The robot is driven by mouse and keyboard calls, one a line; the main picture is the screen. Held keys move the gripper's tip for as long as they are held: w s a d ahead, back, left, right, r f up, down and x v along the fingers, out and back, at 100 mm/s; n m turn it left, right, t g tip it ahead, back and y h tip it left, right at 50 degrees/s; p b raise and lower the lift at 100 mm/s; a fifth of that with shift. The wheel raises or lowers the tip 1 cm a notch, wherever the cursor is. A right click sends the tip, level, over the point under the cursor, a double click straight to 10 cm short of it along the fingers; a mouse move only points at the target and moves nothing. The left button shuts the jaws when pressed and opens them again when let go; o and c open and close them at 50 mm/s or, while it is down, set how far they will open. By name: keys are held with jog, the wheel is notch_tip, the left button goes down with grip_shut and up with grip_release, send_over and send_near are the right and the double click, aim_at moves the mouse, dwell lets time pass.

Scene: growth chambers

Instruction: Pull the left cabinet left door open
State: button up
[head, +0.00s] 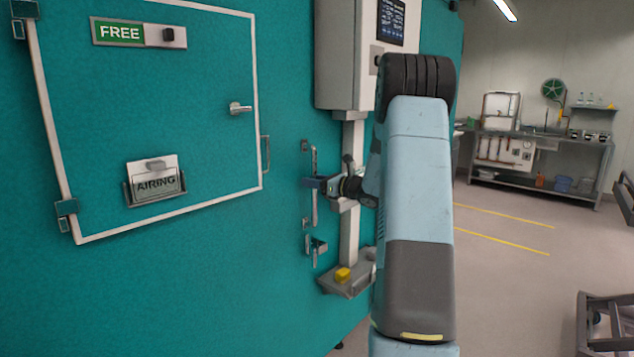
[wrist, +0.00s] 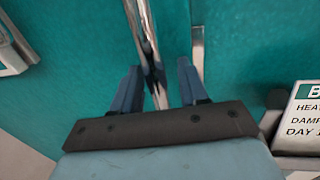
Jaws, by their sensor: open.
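The teal cabinet front (head: 230,270) fills the left of the head view; its door appears closed flush, though I cannot make out every seam. A vertical metal bar handle (head: 314,212) stands on its right part. My gripper (head: 318,184) is at that handle, pointing left from my arm. In the wrist view the shiny handle (wrist: 146,35) runs between the two blue fingers of my gripper (wrist: 158,68). The fingers are open, one on each side of the bar. The handle seems nearer the left finger; I cannot tell whether they touch.
A white-framed hatch (head: 200,75) with a FREE sign (head: 122,32), lever (head: 239,108) and AIRING card (head: 156,184) is left of the handle. A control box (head: 343,55) on a post and a yellow button (head: 343,274) stand close right. Open floor (head: 500,275) lies farther right.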

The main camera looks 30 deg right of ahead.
grip_shut()
dwell(0.4)
jog(key=shift+d, duration=0.1)
